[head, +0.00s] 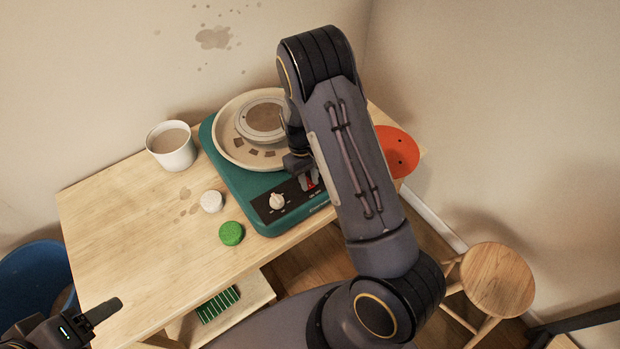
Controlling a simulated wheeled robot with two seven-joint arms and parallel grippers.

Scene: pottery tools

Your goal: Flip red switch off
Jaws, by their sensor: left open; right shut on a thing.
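The red switch (311,181) is on the black front panel of a teal pottery wheel (237,185), right of a white knob. It is partly covered by my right arm. My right gripper (297,163) reaches down over the wheel's front right, right at the switch. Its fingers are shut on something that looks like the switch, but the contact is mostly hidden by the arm. The switch's on or off position cannot be made out. My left gripper (90,322) is open and empty at the lower left, partly cut off by the picture edge.
A white cup (172,147), a white sponge-like piece (211,201) and a green round piece (231,233) sit on the wooden table (130,220). An orange disc (396,151) is at the right end. A stool (497,280) stands right. A blue bin (35,278) is left.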

